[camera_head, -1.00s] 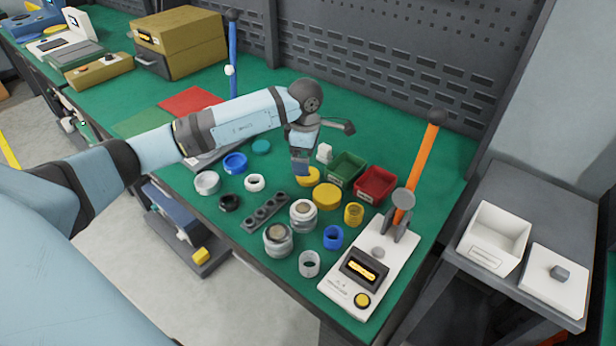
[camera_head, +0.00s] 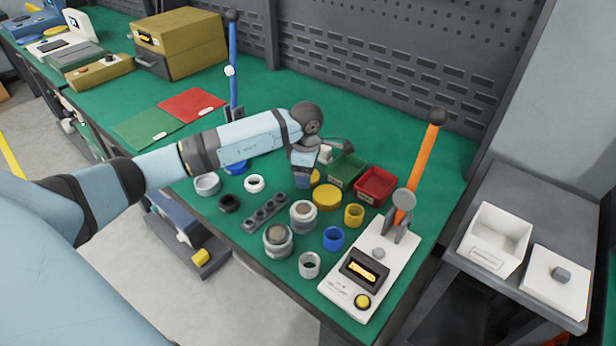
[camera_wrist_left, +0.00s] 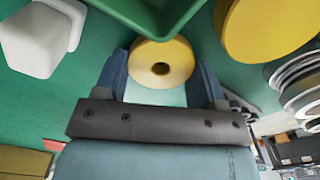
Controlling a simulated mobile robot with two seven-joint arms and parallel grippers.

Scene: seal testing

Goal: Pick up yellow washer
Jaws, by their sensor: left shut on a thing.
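The yellow washer (camera_wrist_left: 177,58), a thick ring with a small centre hole, sits between the two fingers of my left gripper (camera_wrist_left: 160,82) in the left wrist view. The fingers are shut on its sides. In the head view my left gripper (camera_head: 303,183) points down at the table, and only a sliver of the washer (camera_head: 316,177) shows beside it. I cannot tell whether the washer is clear of the table. My right gripper is not in view.
A yellow round lid-like piece (camera_head: 327,197) lies close by on the right. A green bin (camera_head: 347,169), a red bin (camera_head: 375,186) and a white block (camera_head: 326,153) stand behind. Several rings and cylinders crowd the front. A white press with an orange lever (camera_head: 417,170) stands at right.

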